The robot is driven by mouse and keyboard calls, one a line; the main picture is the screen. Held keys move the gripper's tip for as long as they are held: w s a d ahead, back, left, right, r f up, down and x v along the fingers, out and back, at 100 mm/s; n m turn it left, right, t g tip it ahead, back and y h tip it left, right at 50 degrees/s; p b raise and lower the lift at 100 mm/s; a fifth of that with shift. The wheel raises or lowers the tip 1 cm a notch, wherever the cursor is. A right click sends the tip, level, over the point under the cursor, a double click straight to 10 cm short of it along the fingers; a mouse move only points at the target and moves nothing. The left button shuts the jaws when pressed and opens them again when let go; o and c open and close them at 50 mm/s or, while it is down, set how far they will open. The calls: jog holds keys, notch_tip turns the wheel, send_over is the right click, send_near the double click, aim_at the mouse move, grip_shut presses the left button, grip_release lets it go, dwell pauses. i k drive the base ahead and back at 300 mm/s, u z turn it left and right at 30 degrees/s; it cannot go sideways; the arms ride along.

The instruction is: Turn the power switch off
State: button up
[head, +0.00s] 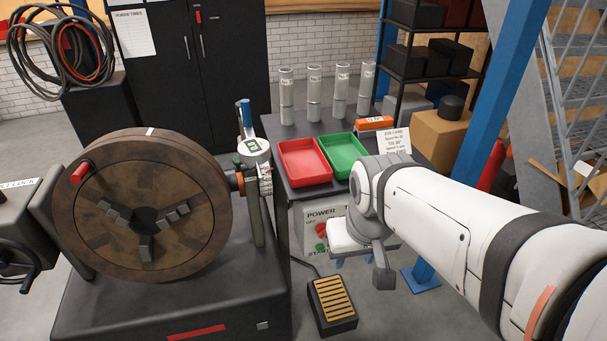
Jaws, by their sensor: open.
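The power panel (311,236) is a pale board low beside the dark bench, lettered "POWER" with "OFF" at the left and "START" below. A red control (321,229) and a green control (320,246) show on it. The panel's right part is hidden behind my wrist, and the switch's setting is too small to tell. My arm comes in from the right, and my gripper (380,265) is low in front of the bench, just right of the panel. It is open, only partly visible, with nothing seen in it. I cannot tell whether it touches the panel.
A large round chuck (144,205) on a dark machine base fills the left. The bench holds a red tray (305,162), a green tray (342,154) and several clear tubes. A foot pedal (332,303) lies on the floor below the panel. A blue post (500,90) stands at right.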

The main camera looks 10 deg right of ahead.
aim_at(320, 229)
jog(key=z, duration=0.5)
jog(key=k, duration=1.25)
jog(key=u, duration=0.6)
jog(key=i, duration=1)
jog(key=u, duration=0.05)
